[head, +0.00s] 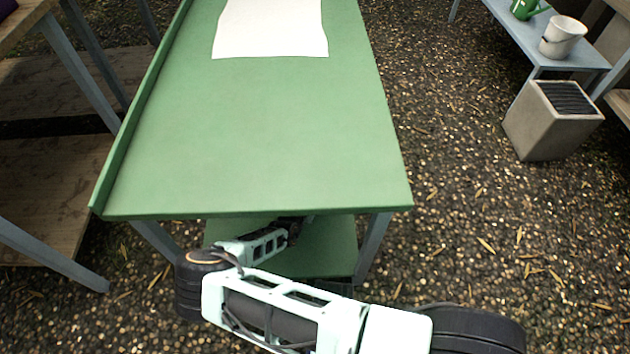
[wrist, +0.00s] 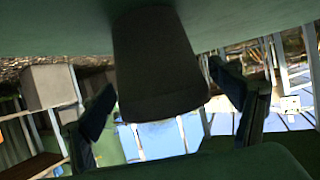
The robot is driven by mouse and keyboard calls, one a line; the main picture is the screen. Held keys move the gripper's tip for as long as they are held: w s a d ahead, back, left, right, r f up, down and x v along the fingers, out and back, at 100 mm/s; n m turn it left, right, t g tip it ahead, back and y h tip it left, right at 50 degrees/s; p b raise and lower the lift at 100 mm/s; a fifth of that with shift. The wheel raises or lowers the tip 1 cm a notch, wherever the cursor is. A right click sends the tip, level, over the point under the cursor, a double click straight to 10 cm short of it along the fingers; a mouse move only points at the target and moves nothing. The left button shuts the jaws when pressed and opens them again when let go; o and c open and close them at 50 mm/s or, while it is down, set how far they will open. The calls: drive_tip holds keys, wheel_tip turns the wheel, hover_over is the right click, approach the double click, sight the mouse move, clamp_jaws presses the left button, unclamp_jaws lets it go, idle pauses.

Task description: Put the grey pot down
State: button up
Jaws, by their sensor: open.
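The grey pot (wrist: 158,65) shows dark in the wrist view, which is upside down. Its narrower end meets a green surface (wrist: 55,30), so it appears to stand upright on the lower shelf. My gripper (wrist: 162,80) is open, with one finger on each side of the pot. There are visible gaps between fingers and pot in the picture. In the head view my arm reaches in under the green table top (head: 250,130) towards the green lower shelf (head: 335,250). The table top hides the pot and my fingers there.
A white sheet (head: 270,28) lies on the table top, which is otherwise bare in view. Table legs (head: 373,245) flank the lower shelf. At the right are a white bucket (head: 562,37) on a bench and a beige planter box (head: 545,125) on the gravel.

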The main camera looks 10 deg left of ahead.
drive_tip(key=shift+r, duration=0.15)
drive_tip(key=p+v, duration=0.3)
drive_tip(key=v, duration=0.9)
drive_tip(key=shift+a, duration=0.1)
